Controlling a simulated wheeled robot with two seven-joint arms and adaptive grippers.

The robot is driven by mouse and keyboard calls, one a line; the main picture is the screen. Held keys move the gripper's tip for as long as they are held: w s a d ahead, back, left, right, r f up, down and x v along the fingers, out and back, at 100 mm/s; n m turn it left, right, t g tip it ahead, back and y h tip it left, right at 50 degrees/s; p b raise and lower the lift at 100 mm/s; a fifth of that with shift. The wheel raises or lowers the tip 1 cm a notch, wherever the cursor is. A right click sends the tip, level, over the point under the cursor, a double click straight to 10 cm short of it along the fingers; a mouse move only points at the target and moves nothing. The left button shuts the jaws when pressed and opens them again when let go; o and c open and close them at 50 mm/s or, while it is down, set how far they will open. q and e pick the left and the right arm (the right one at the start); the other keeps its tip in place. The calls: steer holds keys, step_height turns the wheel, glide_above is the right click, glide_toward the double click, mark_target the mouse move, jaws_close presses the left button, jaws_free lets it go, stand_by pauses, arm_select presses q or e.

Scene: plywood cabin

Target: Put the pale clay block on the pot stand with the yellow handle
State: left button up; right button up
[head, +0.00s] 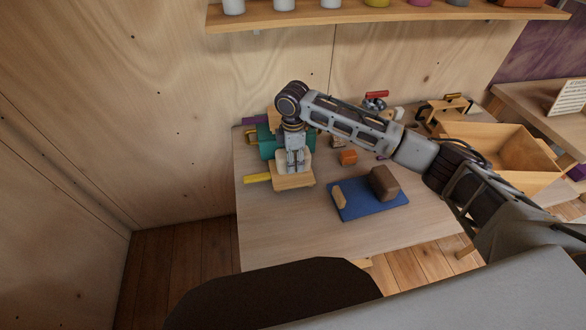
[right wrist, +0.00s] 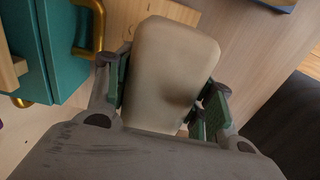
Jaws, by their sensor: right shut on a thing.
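The pot stand (head: 292,183) is a light wooden board near the table's left edge, with a yellow handle (head: 257,178) pointing left. My right gripper (head: 296,165) points down over the stand and is shut on the pale clay block (right wrist: 172,65). In the right wrist view the block is a smooth beige slab between the two green-padded fingers, with part of the wooden board (right wrist: 168,9) behind its top. In the head view the fingers mostly hide the block. I cannot tell whether its underside touches the board. My left gripper is not in view.
A teal box (head: 268,146) stands just behind the stand, close to the gripper. An orange block (head: 347,157) is to the right. A blue mat (head: 372,208) holds a brown block (head: 383,183) and a small tan piece (head: 339,196). A wooden crate (head: 487,166) is at right.

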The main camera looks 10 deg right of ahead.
stand_by(0.3)
steer(key=shift+f, duration=2.4)
steer(key=o, duration=1.6)
steer(key=shift+f, duration=0.15)
steer(key=shift+o, duration=0.2)
step_height(320, 180, up, 12)
steer(key=shift+r, duration=0.1)
steer(key=shift+s, duration=0.1)
